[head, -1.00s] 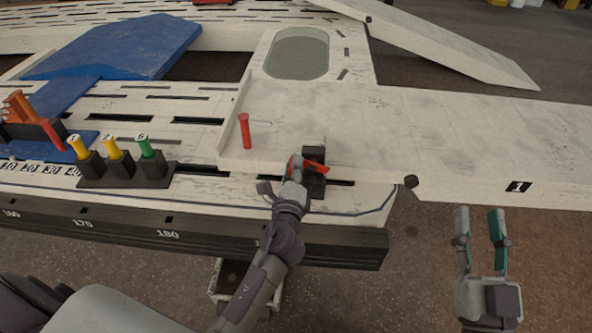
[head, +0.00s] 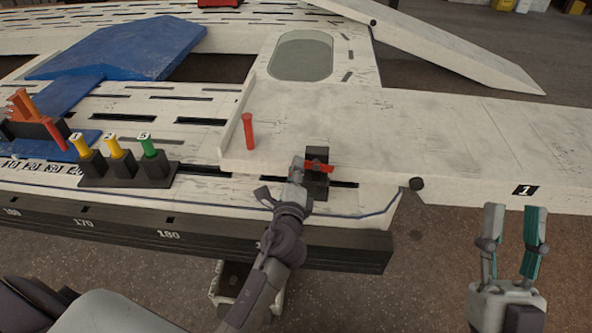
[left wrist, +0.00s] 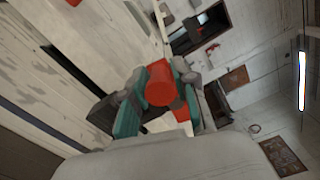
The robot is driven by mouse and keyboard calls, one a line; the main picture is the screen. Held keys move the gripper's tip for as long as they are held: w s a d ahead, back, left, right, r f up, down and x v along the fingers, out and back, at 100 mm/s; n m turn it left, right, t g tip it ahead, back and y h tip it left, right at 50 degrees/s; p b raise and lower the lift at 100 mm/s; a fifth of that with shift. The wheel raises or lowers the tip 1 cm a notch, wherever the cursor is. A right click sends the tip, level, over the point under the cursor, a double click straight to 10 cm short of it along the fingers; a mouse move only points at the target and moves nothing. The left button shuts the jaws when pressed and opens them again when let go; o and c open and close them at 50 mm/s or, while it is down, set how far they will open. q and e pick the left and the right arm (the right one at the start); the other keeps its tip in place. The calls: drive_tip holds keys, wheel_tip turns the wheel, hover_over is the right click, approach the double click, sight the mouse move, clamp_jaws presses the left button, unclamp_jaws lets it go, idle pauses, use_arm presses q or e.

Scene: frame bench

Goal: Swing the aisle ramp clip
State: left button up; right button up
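The ramp clip is a dark block with a red lever (head: 319,167) across it, at the front edge of the white ramp (head: 440,135). My left gripper (head: 297,165) is at the lever's left end in the head view. In the left wrist view, the red lever's round end (left wrist: 160,84) sits between the teal-padded fingers, which close in on both sides of it. The fingers hide part of the lever. My right gripper (head: 514,222) is open and empty, over the floor below the ramp's right part.
A red upright peg (head: 249,131) stands on the ramp left of the clip. A black holder with yellow and green handles (head: 148,146) stands farther left. A blue pad (head: 120,50) lies at the back left. The ramp right of the clip is clear.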

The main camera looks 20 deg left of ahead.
use_arm(q)
drive_tip(key=shift+o, duration=1.3)
drive_tip(key=shift+s, duration=0.1)
drive_tip(key=shift+s+d+f, duration=0.1)
drive_tip(key=shift+s+d, duration=0.05)
drive_tip(key=shift+s, duration=0.2)
drive_tip(key=v, duration=1.1)
